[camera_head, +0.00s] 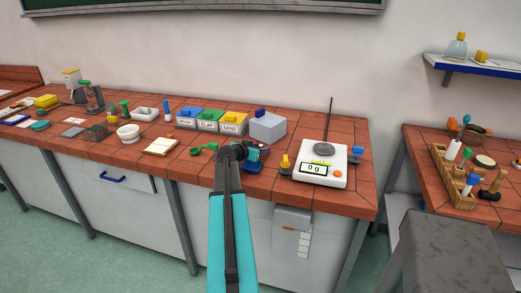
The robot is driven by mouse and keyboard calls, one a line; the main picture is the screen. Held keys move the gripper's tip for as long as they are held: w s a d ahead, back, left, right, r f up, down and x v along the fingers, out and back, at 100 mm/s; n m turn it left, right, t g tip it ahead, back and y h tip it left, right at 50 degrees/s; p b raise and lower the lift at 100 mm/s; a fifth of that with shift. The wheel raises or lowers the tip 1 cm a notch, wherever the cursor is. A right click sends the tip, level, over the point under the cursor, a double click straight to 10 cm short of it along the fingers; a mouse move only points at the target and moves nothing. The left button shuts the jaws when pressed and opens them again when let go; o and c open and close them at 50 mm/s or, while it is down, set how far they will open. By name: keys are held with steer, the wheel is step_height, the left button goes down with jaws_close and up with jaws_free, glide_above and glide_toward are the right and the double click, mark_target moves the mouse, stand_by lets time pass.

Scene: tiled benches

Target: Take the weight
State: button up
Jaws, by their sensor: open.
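A white scale (322,173) reading "0 g" stands at the right end of the tiled bench, with a thin dark rod upright behind its plate. A small yellow-topped piece (285,161) stands just left of the scale; it may be the weight, but it is too small to be sure. My teal arm reaches up from the bottom, and my dark gripper (258,153) is over the bench, left of the yellow-topped piece and apart from it. My gripper is open; its fingers are small and partly hidden. A blue item (252,167) shows just below it.
Blue, green and yellow labelled boxes (208,124) and a grey box (268,127) stand behind my gripper. A green spoon-like item (203,149), an open book (160,146) and a white bowl (128,133) lie left. A grey stool (450,250) stands front right.

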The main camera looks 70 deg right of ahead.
steer(key=shift+s+d+f, duration=0.1)
steer(key=shift+d+f, duration=0.15)
steer(key=shift+d, duration=0.2)
jaws_close()
stand_by(0.3)
